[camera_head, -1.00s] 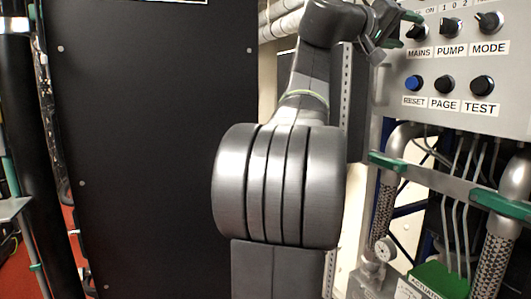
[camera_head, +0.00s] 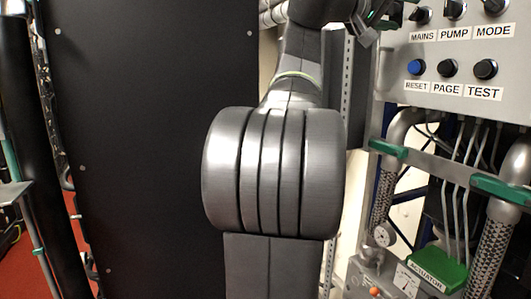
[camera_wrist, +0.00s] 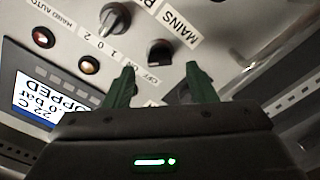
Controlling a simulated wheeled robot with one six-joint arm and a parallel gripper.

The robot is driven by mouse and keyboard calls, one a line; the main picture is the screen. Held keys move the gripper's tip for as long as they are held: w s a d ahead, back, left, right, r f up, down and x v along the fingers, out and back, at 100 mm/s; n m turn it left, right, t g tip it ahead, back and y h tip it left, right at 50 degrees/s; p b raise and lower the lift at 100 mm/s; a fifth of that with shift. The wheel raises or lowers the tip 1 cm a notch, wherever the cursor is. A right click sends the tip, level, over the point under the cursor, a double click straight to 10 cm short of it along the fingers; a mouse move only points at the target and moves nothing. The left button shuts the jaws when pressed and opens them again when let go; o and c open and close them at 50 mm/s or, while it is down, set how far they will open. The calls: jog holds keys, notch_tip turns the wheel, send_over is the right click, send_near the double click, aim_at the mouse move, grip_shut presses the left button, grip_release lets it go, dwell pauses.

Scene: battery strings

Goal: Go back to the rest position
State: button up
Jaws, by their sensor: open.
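My gripper (camera_wrist: 160,90) shows in the wrist view with its two green fingers spread apart and nothing between them. The panel's MAINS knob (camera_wrist: 159,52) shows beyond the fingertips in that view, apart from them as far as I can tell. In the head view my arm rises in the middle, and my gripper (camera_head: 385,18) is at the top edge, mostly cut off, just left of the control panel (camera_head: 395,70).
The panel carries the PUMP knob (camera_head: 455,9), MODE knob (camera_head: 494,6), blue RESET button (camera_head: 416,67), PAGE knob (camera_head: 447,68) and TEST knob (camera_head: 485,69). Braided hoses (camera_head: 490,255) and a green ACTUATOR part (camera_head: 440,266) lie below. A black cabinet panel (camera_head: 150,150) stands left.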

aim_at(415, 12)
jog(key=b+v, duration=0.1)
jog(key=v, duration=0.9)
jog(key=p+x, duration=0.2)
jog(key=x, duration=1.2)
jog(key=shift+w+d+r+p, duration=0.1)
jog(key=shift+d+r+p, duration=0.05)
jog(key=shift+d+p, duration=0.25)
jog(key=shift+n+p, duration=0.3)
jog(key=shift+n, duration=0.4)
jog(key=shift+a+r+n+p, duration=0.1)
jog(key=shift+a+n+p, duration=0.1)
jog(key=shift+n+p, duration=0.5)
jog(key=n, duration=0.2)
jog(key=shift+d+n+p, duration=0.1)
jog(key=shift+n+p, duration=0.2)
jog(key=shift+p, duration=0.1)
jog(key=n+p, duration=0.2)
jog(key=n, duration=0.2)
jog(key=shift+r+p, duration=0.1)
jog(key=shift+p, duration=0.25)
jog(key=n+p, duration=0.4)
jog(key=n, duration=0.2)
jog(key=shift+r+p, duration=0.15)
jog(key=shift+p, duration=0.2)
jog(key=shift+n+p, duration=0.7)
jog(key=shift+n, duration=0.5)
jog(key=shift+f, duration=0.2)
